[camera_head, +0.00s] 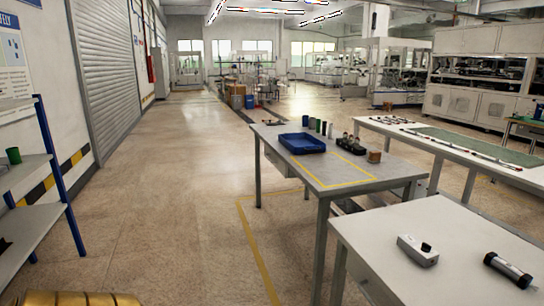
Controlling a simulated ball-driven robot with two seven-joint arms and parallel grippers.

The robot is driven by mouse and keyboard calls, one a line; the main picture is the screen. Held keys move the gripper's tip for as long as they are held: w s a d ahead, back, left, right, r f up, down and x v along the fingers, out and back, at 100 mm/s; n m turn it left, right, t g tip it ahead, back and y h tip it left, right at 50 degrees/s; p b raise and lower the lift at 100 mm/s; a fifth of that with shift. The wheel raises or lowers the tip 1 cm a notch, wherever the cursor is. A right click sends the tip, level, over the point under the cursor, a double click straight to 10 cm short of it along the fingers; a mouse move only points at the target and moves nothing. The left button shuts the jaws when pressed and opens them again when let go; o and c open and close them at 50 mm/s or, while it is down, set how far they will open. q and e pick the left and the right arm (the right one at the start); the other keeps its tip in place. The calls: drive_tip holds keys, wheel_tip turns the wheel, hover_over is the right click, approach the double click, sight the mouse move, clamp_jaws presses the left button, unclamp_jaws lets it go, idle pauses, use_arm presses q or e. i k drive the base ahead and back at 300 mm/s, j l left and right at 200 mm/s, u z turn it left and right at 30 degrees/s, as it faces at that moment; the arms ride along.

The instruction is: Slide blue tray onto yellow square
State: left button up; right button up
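The blue tray (302,143) sits flat on the far left part of the grey table (270,137). It looks empty. The yellow square (350,184) is an outline marked on the same table top, nearer to me and to the right of the tray. The tray's near side lies by the far left edge of the outline, and most of the marked area is bare. I cannot tell exactly how far they overlap. Neither of my grippers is in view, and nothing touches the tray.
Several small bottles (318,126), a dark rack (351,145) and a brown block (375,157) stand along the table's far right side. A white table (450,240) holds two devices at the front right. Blue-framed shelves (40,160) stand left. The floor between is clear.

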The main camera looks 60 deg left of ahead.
sight(298, 144)
drive_tip(key=i+u, duration=0.1)
drive_tip(key=u, duration=0.4)
drive_tip(key=i+l+u, duration=0.1)
drive_tip(key=u, duration=0.4)
drive_tip(key=i+l+u, duration=0.1)
drive_tip(key=u, duration=0.4)
